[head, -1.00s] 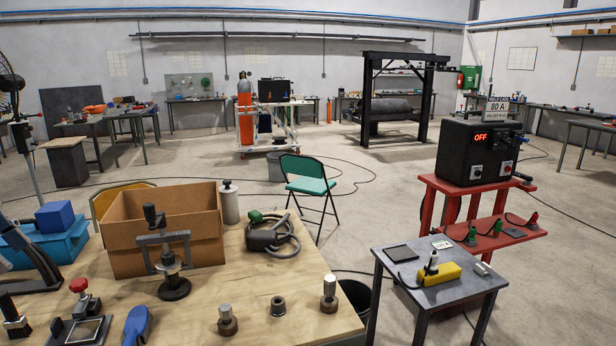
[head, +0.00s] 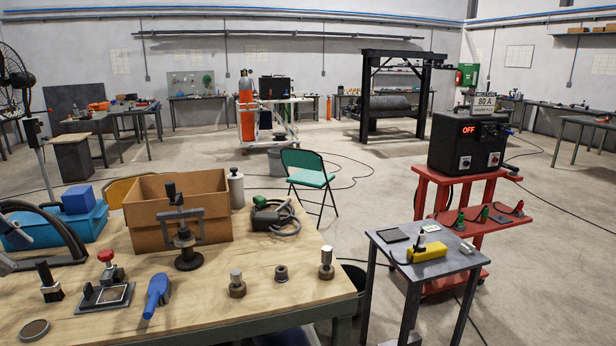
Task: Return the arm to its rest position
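Only a small grey piece, which seems to be part of my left gripper (head: 6,265), shows at the left edge of the head view. Its fingertips cannot be made out, so I cannot tell if it is open or holds anything. My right gripper is not in view.
The bench holds a cardboard box (head: 150,235), a black puller (head: 184,235), a blue-handled tool (head: 157,295), a red-knobbed device (head: 107,262) and several metal parts. A small grey table (head: 440,268) and a red cart (head: 470,190) stand at right. Open floor lies beyond.

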